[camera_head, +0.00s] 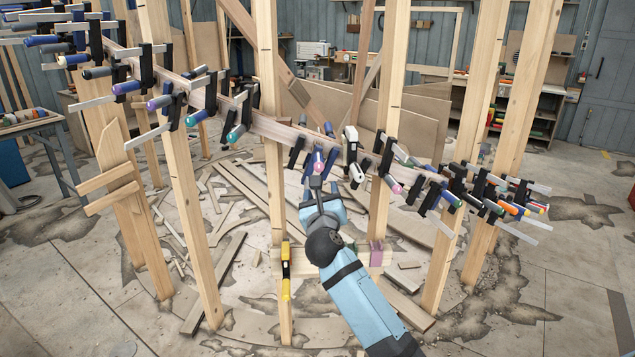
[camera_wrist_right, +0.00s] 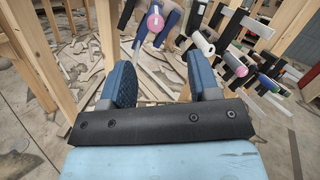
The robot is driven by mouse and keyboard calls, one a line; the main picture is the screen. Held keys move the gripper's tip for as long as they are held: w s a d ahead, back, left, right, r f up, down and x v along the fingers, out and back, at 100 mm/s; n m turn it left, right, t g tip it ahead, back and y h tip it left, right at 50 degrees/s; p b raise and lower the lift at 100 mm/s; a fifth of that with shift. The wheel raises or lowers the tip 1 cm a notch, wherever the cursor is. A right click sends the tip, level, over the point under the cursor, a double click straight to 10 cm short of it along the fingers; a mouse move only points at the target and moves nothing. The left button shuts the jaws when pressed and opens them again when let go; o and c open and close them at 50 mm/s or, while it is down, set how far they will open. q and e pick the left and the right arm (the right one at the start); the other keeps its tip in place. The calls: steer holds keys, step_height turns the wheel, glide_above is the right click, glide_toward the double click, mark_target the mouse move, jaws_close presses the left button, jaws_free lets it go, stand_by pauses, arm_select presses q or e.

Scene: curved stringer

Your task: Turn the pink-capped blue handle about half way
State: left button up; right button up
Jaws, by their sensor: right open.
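The pink-capped blue handle (camera_head: 318,162) belongs to a clamp on the curved wooden strip (camera_head: 285,132), near the middle of the head view. In the right wrist view its round pink cap (camera_wrist_right: 155,20) faces me, ahead of the gap between my fingers. My right gripper (camera_head: 317,180) is just in front of and below the handle in the head view. In the wrist view its two blue fingers (camera_wrist_right: 161,75) are spread wide with nothing between them. The cap appears beyond the fingertips, apart from them. My left gripper is not in view.
Other clamps crowd the strip on both sides, including a white-handled one (camera_head: 350,143) close by and a pink-ended one (camera_head: 397,188) to the right. Upright wooden posts (camera_head: 270,110) stand around it. A yellow clamp (camera_head: 285,270) is lower left. Loose boards litter the floor.

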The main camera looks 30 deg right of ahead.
mark_target(319, 167)
steer(key=w+d+m, duration=0.1)
steer(key=w+d, duration=0.1)
steer(key=w, duration=0.2)
steer(key=w+d+m+g+b, duration=0.1)
steer(key=w+d, duration=0.2)
steer(key=w, duration=0.2)
steer(key=w+d+m+y, duration=0.1)
steer(key=w+d, duration=0.2)
steer(key=w, duration=0.1)
steer(key=shift+w+r+m+b, duration=0.15)
steer(key=shift+r+m+b, duration=0.15)
steer(key=shift+r+m, duration=0.1)
steer(key=shift+w+d, duration=0.25)
steer(key=shift+w, duration=0.2)
